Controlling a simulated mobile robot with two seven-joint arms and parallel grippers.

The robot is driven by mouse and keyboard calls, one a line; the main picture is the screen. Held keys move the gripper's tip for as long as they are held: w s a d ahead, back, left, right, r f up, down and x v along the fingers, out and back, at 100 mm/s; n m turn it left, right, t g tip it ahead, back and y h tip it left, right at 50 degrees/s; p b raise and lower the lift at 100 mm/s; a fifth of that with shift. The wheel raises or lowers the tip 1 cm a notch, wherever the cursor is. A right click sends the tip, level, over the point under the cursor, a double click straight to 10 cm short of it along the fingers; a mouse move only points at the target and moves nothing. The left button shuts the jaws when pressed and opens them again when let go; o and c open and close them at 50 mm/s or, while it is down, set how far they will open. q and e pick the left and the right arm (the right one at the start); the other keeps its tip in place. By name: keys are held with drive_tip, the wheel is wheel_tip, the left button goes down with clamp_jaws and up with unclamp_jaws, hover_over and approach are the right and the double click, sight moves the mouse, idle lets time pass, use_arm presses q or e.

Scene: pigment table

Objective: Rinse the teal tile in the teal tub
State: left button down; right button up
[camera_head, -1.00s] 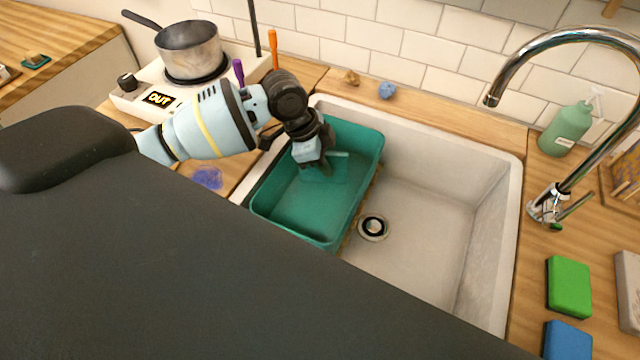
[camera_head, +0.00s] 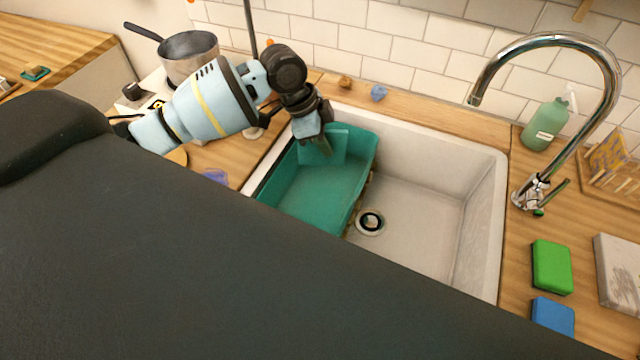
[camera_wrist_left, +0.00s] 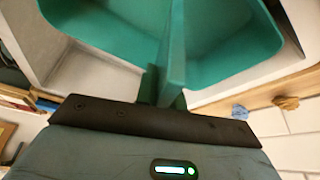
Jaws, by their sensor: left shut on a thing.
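The teal tub (camera_head: 318,196) sits in the left part of the sink in the head view. It also shows in the left wrist view (camera_wrist_left: 235,40). My left gripper (camera_head: 321,146) is over the tub's far end, shut on the teal tile (camera_head: 338,143). The tile stands roughly upright, near the far wall. In the left wrist view the tile (camera_wrist_left: 175,45) shows edge-on between the fingers (camera_wrist_left: 162,92). I cannot tell whether its lower edge touches the tub or any water. The tub's near left part is hidden by my own dark body part.
The white sink (camera_head: 425,205) has free room right of the tub, around the drain (camera_head: 370,222). A chrome faucet (camera_head: 535,190) stands at the right. A green sponge (camera_head: 552,267) and a blue sponge (camera_head: 553,315) lie on the right counter. A pot (camera_head: 190,55) stands at the back left.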

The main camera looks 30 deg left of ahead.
sight(331, 131)
use_arm(q)
wheel_tip(331, 131, up, 2)
drive_tip(key=shift+r, duration=0.4)
idle(2.1)
drive_tip(key=shift+r, duration=2)
